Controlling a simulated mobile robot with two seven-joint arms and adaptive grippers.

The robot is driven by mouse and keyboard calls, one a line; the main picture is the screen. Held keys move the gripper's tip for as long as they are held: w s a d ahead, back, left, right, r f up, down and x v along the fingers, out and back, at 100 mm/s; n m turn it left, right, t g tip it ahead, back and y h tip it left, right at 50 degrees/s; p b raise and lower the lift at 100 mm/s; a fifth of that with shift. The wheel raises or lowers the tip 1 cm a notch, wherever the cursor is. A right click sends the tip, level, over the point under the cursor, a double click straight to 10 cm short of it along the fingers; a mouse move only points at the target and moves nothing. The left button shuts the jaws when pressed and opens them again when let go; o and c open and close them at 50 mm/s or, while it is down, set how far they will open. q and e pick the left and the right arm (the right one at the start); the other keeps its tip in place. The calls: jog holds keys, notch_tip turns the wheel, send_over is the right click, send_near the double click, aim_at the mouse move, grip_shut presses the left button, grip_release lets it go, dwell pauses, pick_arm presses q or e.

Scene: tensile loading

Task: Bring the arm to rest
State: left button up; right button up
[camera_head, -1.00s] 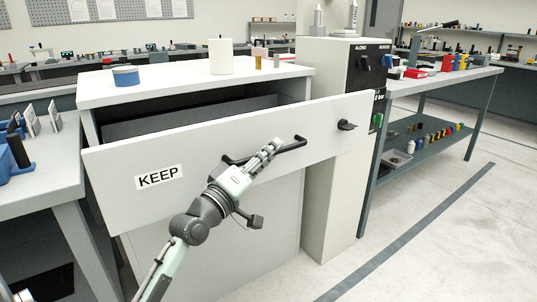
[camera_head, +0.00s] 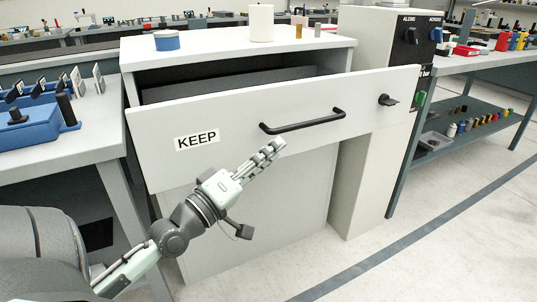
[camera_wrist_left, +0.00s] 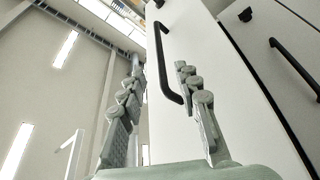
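My left gripper (camera_head: 273,148) is in front of the cabinet's drawer, a little below and apart from its black handle (camera_head: 303,122). In the left wrist view the two fingers (camera_wrist_left: 159,66) stand apart with nothing between them. The handle (camera_wrist_left: 162,60) shows beyond them there. The drawer front (camera_head: 240,112) is light grey with a KEEP label (camera_head: 197,140), and the drawer stands pulled out. Its inside is mostly hidden. The left arm reaches in from the lower left. My right gripper is not in view.
A blue round container (camera_head: 167,41) and a white cylinder (camera_head: 261,23) stand on the cabinet top (camera_head: 215,50). A side table (camera_head: 60,145) with a blue rack (camera_head: 28,133) is at left. A grey machine column (camera_head: 368,185) stands right of the drawer. Open floor (camera_head: 400,255) lies at lower right.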

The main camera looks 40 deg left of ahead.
pick_arm(q)
jog(key=shift+s, duration=0.15)
dwell(0.4)
jog(key=d+f+m+g, duration=0.2)
jog(key=f+m+g, duration=0.15)
jog(key=f, duration=0.85)
jog(key=d+f+m+g, duration=0.3)
jog(key=f+g, duration=0.1)
jog(key=f, duration=0.8)
jog(key=s+d+f+m+g+y, duration=0.1)
jog(key=s+f+m+g, duration=0.2)
jog(key=f, duration=0.7)
jog(key=s+d+f+m+g+y, duration=0.1)
jog(key=s+f+m+g, duration=0.2)
jog(key=s+f+g, duration=0.3)
jog(key=s+f, duration=0.5)
jog(key=shift+d+g, duration=0.25)
jog(key=shift+g, duration=0.1)
